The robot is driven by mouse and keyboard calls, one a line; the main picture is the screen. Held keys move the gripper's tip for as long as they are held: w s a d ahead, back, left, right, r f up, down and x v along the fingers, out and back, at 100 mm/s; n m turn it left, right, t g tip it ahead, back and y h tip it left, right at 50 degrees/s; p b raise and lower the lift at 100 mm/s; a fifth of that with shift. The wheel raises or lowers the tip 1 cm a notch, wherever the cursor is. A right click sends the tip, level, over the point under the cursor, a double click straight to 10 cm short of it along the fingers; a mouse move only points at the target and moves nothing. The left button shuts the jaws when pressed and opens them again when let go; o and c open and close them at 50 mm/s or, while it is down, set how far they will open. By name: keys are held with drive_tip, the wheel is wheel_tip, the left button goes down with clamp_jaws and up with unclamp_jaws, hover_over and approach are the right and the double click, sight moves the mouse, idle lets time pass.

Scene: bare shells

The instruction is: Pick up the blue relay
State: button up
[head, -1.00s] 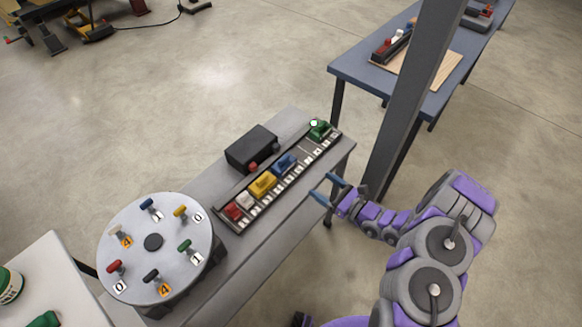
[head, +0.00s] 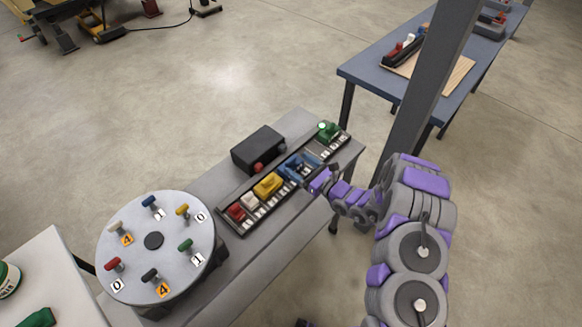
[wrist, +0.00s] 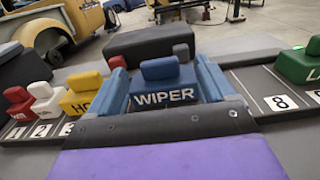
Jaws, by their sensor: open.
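The blue relay (wrist: 166,84), lettered WIPER, sits on the black numbered strip (head: 241,224) between the yellow relay (head: 268,185) and several empty slots. My gripper (head: 298,166) is at the blue relay, and its blue fingers partly hide the relay in the head view. In the wrist view the fingers of my gripper (wrist: 165,85) stand apart, one on each side of the blue relay. I cannot tell whether either finger touches it.
Red (wrist: 19,103), white (wrist: 46,99) and yellow relays stand left of the blue one. A green relay (head: 327,131) is at the far right end. A black box (head: 257,149) stands behind the strip. A round dial plate (head: 155,247) is at left; a post (head: 428,85) rises at right.

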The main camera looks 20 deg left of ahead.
sight(292, 161)
drive_tip(key=x, duration=0.4)
drive_tip(key=shift+s+b, duration=0.1)
drive_tip(key=shift+b, duration=0.3)
drive_tip(key=shift+d, duration=0.1)
drive_tip(key=c, duration=1.1)
